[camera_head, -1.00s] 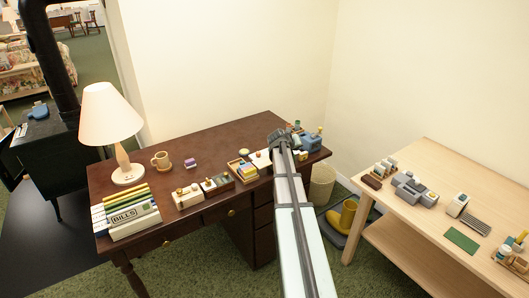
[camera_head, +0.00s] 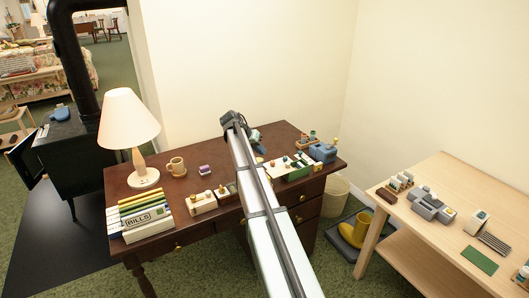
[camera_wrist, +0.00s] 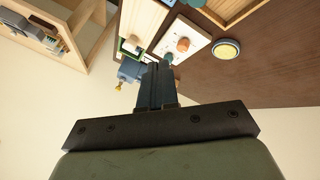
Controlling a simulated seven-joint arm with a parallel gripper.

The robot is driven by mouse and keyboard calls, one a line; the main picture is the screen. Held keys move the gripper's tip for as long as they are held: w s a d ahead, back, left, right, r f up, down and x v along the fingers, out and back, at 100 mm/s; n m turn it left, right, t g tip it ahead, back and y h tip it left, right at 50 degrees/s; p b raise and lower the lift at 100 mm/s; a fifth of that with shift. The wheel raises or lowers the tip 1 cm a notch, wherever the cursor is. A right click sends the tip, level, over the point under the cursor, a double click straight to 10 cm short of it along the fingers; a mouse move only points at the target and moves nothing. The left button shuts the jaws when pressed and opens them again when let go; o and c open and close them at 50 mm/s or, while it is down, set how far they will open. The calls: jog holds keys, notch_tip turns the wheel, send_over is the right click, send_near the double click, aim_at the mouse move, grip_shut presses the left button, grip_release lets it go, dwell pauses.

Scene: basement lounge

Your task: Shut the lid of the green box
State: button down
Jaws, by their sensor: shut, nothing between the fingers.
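My gripper (camera_head: 236,120) is over the back of the dark brown desk (camera_head: 205,148), high in the head view. In the wrist view its fingers (camera_wrist: 156,72) are together and hold nothing. A white panel (camera_wrist: 198,44) with an orange knob and a teal knob lies beyond the fingertips. A small greenish-edged box shape (camera_wrist: 130,47) shows beside it, partly cut off by other things. I cannot tell for sure whether this is the green box, or how its lid stands.
A lamp (camera_head: 129,120), a mug (camera_head: 176,166) and a bills box (camera_head: 148,224) stand on the desk's left. A blue object (camera_head: 322,152) is at its right end. A light wood table (camera_head: 437,227) with a green mat (camera_head: 479,261) stands to the right.

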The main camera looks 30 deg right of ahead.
aim_at(285, 166)
jog(key=x, duration=0.3)
jog(key=s+x, duration=0.1)
jog(key=x, duration=0.2)
jog(key=d+x, duration=0.1)
jog(key=x, duration=0.2)
jog(key=shift+s+r, duration=0.15)
jog(key=shift+r, duration=0.3)
jog(key=shift+s+d, duration=0.65)
jog(key=shift+d, duration=0.05)
jog(key=d, duration=0.9)
jog(key=shift+w+d, duration=0.1)
jog(key=shift+d, duration=0.05)
jog(key=w+a, duration=0.3)
jog(key=v, duration=1)
jog(key=shift+s, duration=0.2)
